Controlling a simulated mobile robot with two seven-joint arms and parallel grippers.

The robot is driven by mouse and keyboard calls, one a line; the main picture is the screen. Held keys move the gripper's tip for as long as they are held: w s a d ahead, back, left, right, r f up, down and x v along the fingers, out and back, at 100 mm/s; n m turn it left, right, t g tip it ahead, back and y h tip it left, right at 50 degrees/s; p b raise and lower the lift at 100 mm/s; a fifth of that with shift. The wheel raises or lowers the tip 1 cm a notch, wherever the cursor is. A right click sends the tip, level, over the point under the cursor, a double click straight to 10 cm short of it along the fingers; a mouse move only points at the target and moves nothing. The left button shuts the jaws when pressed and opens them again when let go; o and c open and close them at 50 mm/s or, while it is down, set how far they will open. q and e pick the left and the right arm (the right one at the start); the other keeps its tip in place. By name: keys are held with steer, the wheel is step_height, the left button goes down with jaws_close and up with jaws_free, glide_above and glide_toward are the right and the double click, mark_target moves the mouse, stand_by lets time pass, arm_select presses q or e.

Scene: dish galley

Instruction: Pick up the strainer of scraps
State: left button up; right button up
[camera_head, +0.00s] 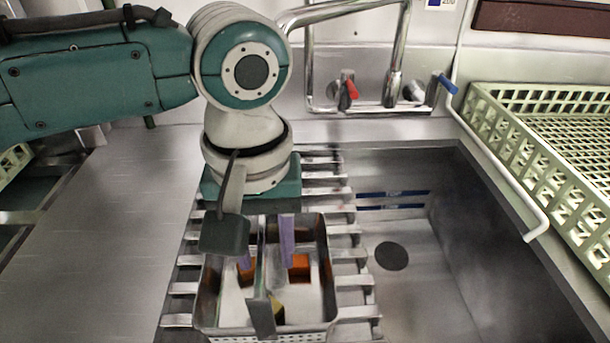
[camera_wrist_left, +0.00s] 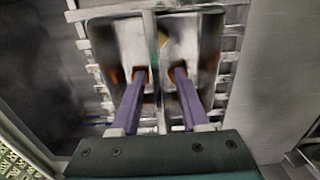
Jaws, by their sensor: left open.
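The strainer (camera_head: 312,333) is a rectangular metal basket with a perforated front wall and an upright bar along its middle. It sits on a slatted metal rack and also shows in the left wrist view (camera_wrist_left: 210,50). A small yellowish scrap (camera_head: 278,313) lies near its front. My left gripper (camera_head: 268,262) points down into the strainer, open, with one purple finger on each side of the middle bar. Orange patches show at the finger ends; I cannot tell whether they are tips or scraps. In the wrist view the fingers (camera_wrist_left: 160,76) are apart from the bar. My right gripper is out of view.
The slatted rack (camera_head: 350,283) lies beside an empty sink basin (camera_head: 440,290) with a dark drain. A bare steel counter (camera_head: 110,240) is at left. A pale green dish rack (camera_head: 520,150) stands at right. The tap (camera_head: 395,90) rises behind my arm.

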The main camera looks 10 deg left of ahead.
arm_select(q)
jaws_close()
stand_by(0.3)
stand_by(0.3)
